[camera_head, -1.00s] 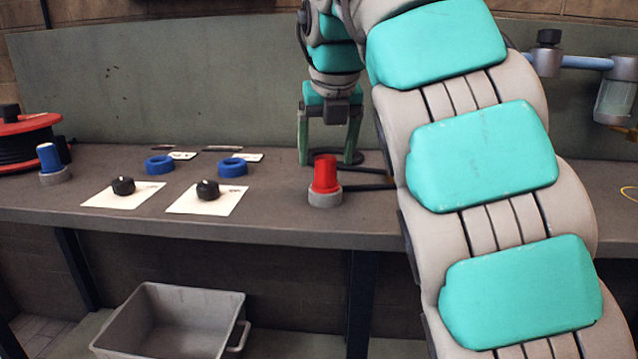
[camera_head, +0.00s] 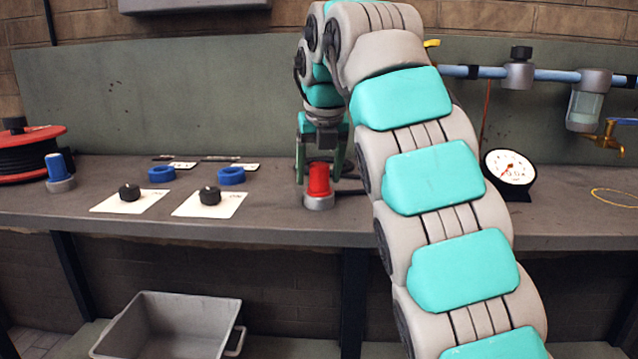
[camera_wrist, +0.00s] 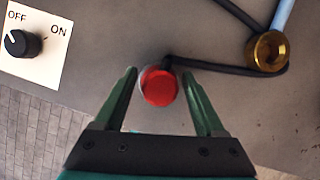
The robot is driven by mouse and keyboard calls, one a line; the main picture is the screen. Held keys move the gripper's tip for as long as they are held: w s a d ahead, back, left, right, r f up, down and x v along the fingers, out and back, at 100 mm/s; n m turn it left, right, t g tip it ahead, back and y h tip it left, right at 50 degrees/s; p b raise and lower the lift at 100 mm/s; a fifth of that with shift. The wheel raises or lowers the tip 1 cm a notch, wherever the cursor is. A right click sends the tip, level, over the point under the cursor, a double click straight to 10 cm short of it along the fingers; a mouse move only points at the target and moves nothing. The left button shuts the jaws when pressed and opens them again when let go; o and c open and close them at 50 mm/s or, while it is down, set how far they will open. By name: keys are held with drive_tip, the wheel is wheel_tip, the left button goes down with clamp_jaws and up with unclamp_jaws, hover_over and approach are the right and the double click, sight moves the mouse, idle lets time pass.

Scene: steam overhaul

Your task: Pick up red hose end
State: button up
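The red hose end (camera_head: 319,180) stands upright on the bench near its front edge, with a grey collar at its base. It also shows in the wrist view (camera_wrist: 159,88) from above, with a black hose running off to the right. My gripper (camera_head: 322,178) is over the hose end with its green fingers spread. In the wrist view the fingers (camera_wrist: 158,80) are open on either side of the red cap, with gaps on both sides. The finger tips' height against the cap is hard to tell.
Two black knobs on white cards (camera_head: 129,193) and blue rings (camera_head: 161,174) lie to the left, beside a blue hose end (camera_head: 58,168). A gauge (camera_head: 508,168) stands right of my arm. A brass fitting (camera_wrist: 268,51) lies near the hose. A grey bin (camera_head: 168,327) is below.

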clamp_jaws()
idle(0.3)
drive_tip(key=shift+s+r, duration=0.1)
drive_tip(key=shift+r, duration=0.15)
idle(0.3)
